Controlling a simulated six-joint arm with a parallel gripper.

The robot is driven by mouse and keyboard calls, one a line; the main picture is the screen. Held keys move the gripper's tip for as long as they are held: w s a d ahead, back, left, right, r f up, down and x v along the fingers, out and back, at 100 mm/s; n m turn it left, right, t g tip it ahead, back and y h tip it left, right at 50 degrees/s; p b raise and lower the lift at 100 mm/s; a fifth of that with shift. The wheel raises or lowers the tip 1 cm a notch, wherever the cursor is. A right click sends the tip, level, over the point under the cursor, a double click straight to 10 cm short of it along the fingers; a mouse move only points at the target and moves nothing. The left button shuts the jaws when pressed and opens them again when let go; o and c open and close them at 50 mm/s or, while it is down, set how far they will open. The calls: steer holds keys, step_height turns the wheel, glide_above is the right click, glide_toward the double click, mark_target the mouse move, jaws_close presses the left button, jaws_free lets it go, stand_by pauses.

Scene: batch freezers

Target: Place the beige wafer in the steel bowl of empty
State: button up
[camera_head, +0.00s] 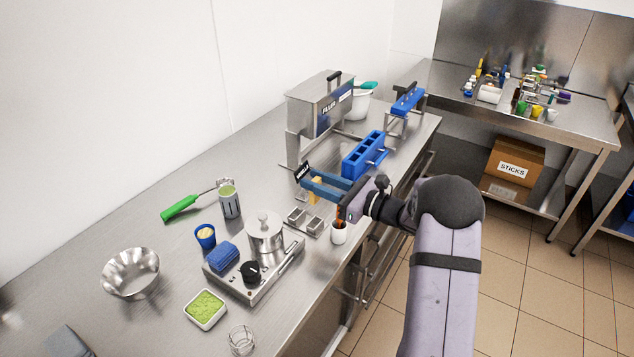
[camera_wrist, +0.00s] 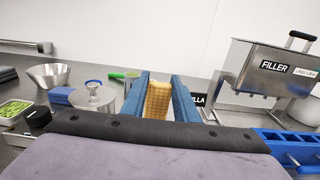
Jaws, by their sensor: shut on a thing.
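My gripper (camera_head: 305,178) is shut on the beige wafer (camera_head: 315,189), above the counter in front of the filler. In the wrist view the wafer (camera_wrist: 158,102) looks like a patterned cone or tube, between the two blue fingers of my gripper (camera_wrist: 161,78). The fingers hide its sides, and its lower end is hidden. The steel bowl (camera_head: 131,273) stands at the left of the counter, far from my gripper, and looks empty. It also shows at the left of the wrist view (camera_wrist: 48,76).
Between gripper and bowl stand a lidded steel pot (camera_head: 265,236) on a cooker, a blue cup (camera_head: 205,236), a jar (camera_head: 230,203) and a green-handled tool (camera_head: 180,208). A green-filled tray (camera_head: 205,309) is in front. The filler (camera_head: 320,105) and blue rack (camera_head: 364,155) are behind.

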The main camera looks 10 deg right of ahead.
mark_target(317, 180)
step_height(317, 180, up, 10)
steer(key=shift+f, duration=0.25)
steer(key=a+n+g+y+b, duration=0.2)
steer(key=a+n+g+y, duration=0.3)
steer(key=a, duration=2)
steer(key=s+a+n+g, duration=0.2)
steer(key=s+a+g, duration=0.25)
steer(key=a, duration=0.65)
steer(key=s+a+n+g, duration=0.25)
steer(key=s+a, duration=0.25)
steer(key=a, duration=0.6)
steer(key=shift+m+g, duration=0.25)
steer(key=shift+g, duration=0.15)
steer(key=shift+a+f+b, duration=0.1)
steer(key=shift+f+b, duration=0.25)
steer(key=shift+f, duration=2.25)
step_height(317, 180, down, 11)
steer(key=b, duration=0.6)
